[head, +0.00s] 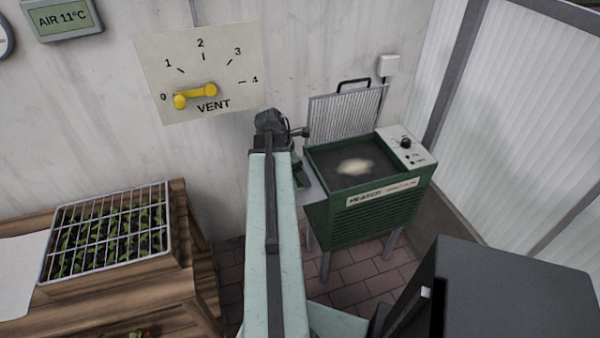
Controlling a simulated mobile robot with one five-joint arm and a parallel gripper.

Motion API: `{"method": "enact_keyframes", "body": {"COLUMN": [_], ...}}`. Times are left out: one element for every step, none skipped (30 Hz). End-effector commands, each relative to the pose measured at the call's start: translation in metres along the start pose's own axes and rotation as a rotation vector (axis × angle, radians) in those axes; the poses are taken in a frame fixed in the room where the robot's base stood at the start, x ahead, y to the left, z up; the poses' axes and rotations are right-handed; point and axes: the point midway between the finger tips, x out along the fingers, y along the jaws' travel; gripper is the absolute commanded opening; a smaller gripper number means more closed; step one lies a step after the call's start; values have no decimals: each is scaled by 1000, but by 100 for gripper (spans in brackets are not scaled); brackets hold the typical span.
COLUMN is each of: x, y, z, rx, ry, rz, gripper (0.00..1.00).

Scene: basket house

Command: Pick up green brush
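My arm reaches away from me up the middle of the head view. My gripper (297,160) is at its far end, dark and small, beside the heater's left side. Its fingers are mostly hidden by the arm, so I cannot tell if they are open or shut. A small dark green piece (302,182) shows just below it, over a narrow grey shelf (316,190). It may be part of the green brush, but too little of it shows to be sure. I cannot tell whether the gripper touches it.
The green heater (375,215) stands right of the arm, with a raised wire grille (345,117) behind it. A wooden bench (140,290) with a mesh-covered seedling tray (172,222) is at left. A vent dial (200,75) is on the wall. Brick floor (345,285) shows below the heater.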

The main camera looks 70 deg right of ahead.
Motion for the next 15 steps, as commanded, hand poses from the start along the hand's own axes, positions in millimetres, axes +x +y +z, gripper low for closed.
{"method": "enact_keyframes", "body": {"x": [-7, -11, -17, -22, -27, -35, -41, -47, -55, -62, -68, -75, -80, -84, -89], "y": [0, 0, 0, 0, 0, 0, 0, 0, 0, 0, 0, 0, 0, 0, 0], "z": [3, 4, 7, 9, 11, 14, 16, 19, 22, 25, 27, 30, 32, 34, 36], "rx": [0, 0, 0, 0, -1, -1, -1, -1, -1, -1, -1, -1, -1, -1, -1], "ry": [0, 0, 0, 0, 0, 0, 0, 0, 0, 0, 0, 0, 0, 0, 0], "rz": [0, 0, 0, 0, 0, 0, 0, 0, 0, 0, 0, 0, 0, 0, 0], "gripper": [41, 41, 41, 41, 41, 41, 41, 41, 41, 41, 41, 41, 41, 41, 41]}}
